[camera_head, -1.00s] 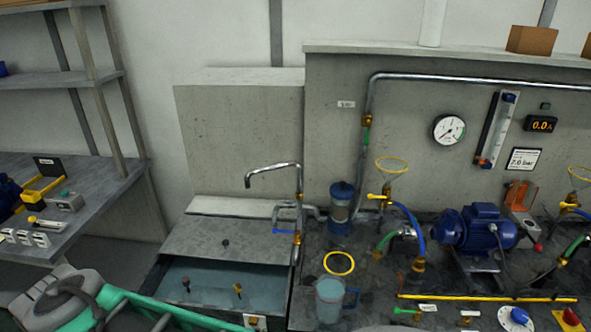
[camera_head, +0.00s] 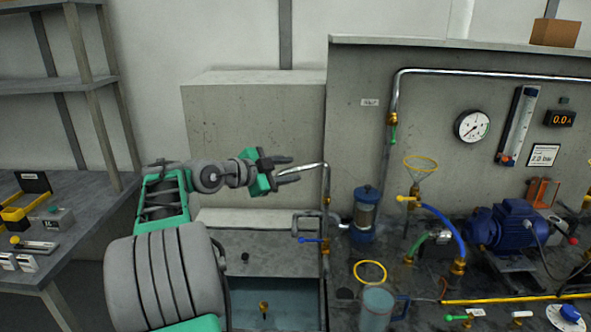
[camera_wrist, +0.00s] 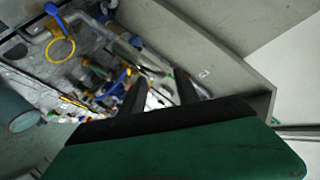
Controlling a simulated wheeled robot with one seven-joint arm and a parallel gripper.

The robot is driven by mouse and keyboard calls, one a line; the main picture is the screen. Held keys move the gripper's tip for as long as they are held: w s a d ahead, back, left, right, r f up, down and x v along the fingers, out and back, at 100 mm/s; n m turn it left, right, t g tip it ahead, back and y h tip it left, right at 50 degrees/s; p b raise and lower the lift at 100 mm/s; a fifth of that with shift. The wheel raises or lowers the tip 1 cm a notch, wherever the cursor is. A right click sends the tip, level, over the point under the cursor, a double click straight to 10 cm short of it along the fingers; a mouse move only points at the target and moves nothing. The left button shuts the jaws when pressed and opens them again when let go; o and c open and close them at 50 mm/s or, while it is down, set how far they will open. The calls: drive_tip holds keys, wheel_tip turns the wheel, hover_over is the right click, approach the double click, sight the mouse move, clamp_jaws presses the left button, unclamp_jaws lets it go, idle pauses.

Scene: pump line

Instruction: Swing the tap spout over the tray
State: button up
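The chrome tap spout (camera_head: 312,167) tops an upright pipe at the left end of the pump bench and points left. Its free end is hidden at my gripper. Below it is a tank or tray with a grey top panel (camera_head: 285,255) and a bluish open front part (camera_head: 290,300); no separate tray is clear. My gripper (camera_head: 297,169) is level with the spout, fingers pointing right around its end; I cannot tell whether they touch it. In the wrist view my gripper (camera_wrist: 160,85) has its two dark fingers apart, with no clearly held object between them.
A blue-handled valve (camera_head: 312,240) sits on the pipe below the spout. A blue-capped canister (camera_head: 364,212) and a clear jug (camera_head: 377,308) stand right of it. A concrete panel (camera_head: 250,130) rises behind. A shelf bench (camera_head: 80,215) is at left.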

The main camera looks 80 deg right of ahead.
drive_tip(key=x, duration=0.4)
drive_tip(key=shift+d+p, duration=0.3)
drive_tip(key=shift+c, duration=0.5)
clamp_jaws()
idle(0.6)
